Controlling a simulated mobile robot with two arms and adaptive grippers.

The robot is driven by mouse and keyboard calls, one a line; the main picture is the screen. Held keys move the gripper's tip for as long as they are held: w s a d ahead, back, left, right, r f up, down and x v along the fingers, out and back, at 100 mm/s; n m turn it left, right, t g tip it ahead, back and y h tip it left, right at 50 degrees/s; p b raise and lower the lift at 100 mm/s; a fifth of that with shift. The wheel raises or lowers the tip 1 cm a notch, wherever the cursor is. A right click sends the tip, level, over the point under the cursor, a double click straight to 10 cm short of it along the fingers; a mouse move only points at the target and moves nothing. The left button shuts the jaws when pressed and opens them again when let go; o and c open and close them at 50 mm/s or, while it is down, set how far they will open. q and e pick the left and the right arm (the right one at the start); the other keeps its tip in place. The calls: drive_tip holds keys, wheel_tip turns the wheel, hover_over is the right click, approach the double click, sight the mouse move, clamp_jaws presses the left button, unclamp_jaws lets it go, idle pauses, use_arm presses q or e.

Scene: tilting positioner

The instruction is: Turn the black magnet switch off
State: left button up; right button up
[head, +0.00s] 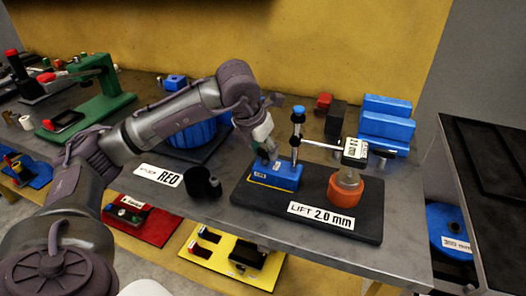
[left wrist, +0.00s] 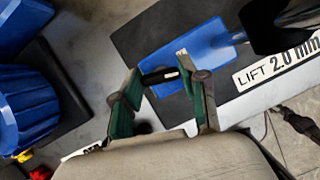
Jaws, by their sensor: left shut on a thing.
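The blue magnet base (head: 284,177) with its upright post (head: 297,135) stands on a dark plate labelled "LIFT 2.0 mm" (head: 372,228). My left gripper (head: 268,155) reaches down to the left end of the base. In the left wrist view the black switch (left wrist: 160,76) is a short dark bar with a pale end, at the end of the blue base (left wrist: 205,55). The dark green fingers of my left gripper (left wrist: 160,66) stand on either side of it and are shut on it. In the head view the gripper hides the switch. My right gripper is in neither view.
An orange round part (head: 341,190) sits on the plate beneath a gauge (head: 355,152) on the post's arm. A black cup (head: 203,184) and a "RED" label (head: 160,175) lie to the left. Blue blocks (head: 386,125) stand behind.

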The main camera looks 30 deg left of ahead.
use_arm(q)
drive_tip(key=shift+d+n+y+b, duration=0.1)
drive_tip(key=shift+n+y+b, duration=0.3)
drive_tip(key=shift+n, duration=0.9)
drive_tip(key=o, duration=1)
drive_tip(key=shift+o, duration=0.7)
drive_tip(key=v, duration=1.2)
drive_tip(key=shift+w+d, duration=0.15)
